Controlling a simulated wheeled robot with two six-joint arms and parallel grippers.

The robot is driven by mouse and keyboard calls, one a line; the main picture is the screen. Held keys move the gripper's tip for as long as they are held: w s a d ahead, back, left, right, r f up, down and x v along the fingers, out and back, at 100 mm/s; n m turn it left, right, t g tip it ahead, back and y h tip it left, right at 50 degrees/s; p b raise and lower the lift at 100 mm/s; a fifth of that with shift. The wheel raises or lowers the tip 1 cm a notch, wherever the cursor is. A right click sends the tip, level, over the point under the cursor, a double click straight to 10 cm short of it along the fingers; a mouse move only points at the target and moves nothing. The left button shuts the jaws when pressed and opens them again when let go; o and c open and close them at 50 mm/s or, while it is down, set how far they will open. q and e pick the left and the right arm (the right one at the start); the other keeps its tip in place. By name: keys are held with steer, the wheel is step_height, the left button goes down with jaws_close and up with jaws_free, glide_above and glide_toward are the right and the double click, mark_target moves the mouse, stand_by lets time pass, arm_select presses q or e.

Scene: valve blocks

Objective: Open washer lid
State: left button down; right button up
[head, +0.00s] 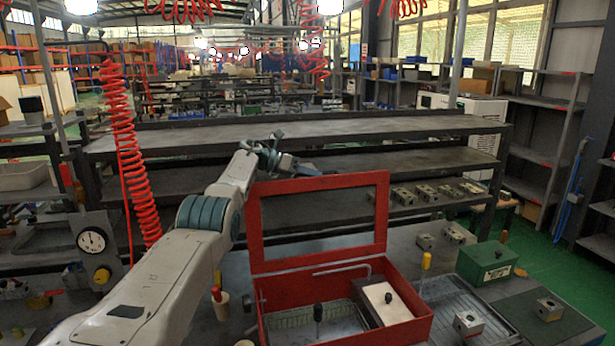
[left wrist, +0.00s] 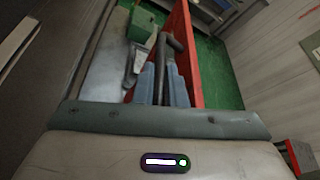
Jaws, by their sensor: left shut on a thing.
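The red washer box (head: 345,338) stands open on the bench in the head view. Its washer lid (head: 256,232), a red frame around a window, stands up at the back edge of the box. The red edge of the lid (left wrist: 192,62) also shows in the left wrist view. My left gripper (head: 298,167) is at the lid's top edge, left of its middle. In the left wrist view, my left gripper (left wrist: 162,84) is shut on a dark bar (left wrist: 162,70) beside the red panel, seemingly the lid's handle. Its exact contact is partly hidden. My right gripper is not in view.
Inside the box are a wire basket (head: 300,322) and a pale block with a black knob (head: 385,303). A green box (head: 487,263), a tray (head: 462,300) and metal valve blocks (head: 468,323) stand to the right. Shelving (head: 300,130) stands behind the lid.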

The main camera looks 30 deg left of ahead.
arm_select(q)
steer(key=shift+s+f, duration=0.1)
steer(key=shift+f, duration=0.15)
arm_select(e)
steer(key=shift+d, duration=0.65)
